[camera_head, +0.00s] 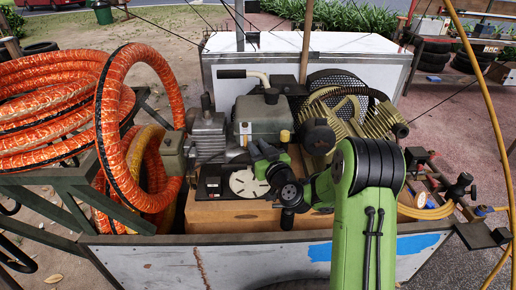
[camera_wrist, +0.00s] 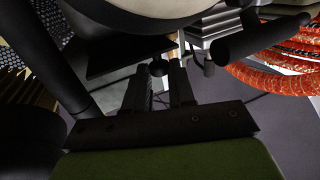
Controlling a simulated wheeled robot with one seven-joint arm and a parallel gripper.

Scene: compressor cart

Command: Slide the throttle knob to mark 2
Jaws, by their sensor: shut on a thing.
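In the wrist view, the two dark fingers of my gripper (camera_wrist: 159,80) are closed around a small dark round knob (camera_wrist: 158,67), which shows between their tips. I take it for the throttle knob. In the head view, my gripper (camera_head: 259,153) reaches left from my green arm to the front of the grey engine (camera_head: 262,115). There the knob is hidden by the gripper and wrist. No scale marks are readable in either view, so the knob's position along its travel cannot be told.
A white slotted disc (camera_head: 247,183) and a black plate (camera_head: 210,184) sit on a brown box (camera_head: 225,215) below the gripper. A ribbed compressor (camera_head: 372,112) stands to the right, and orange hose coils (camera_head: 45,105) to the left. The cart's front wall (camera_head: 200,262) is nearest.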

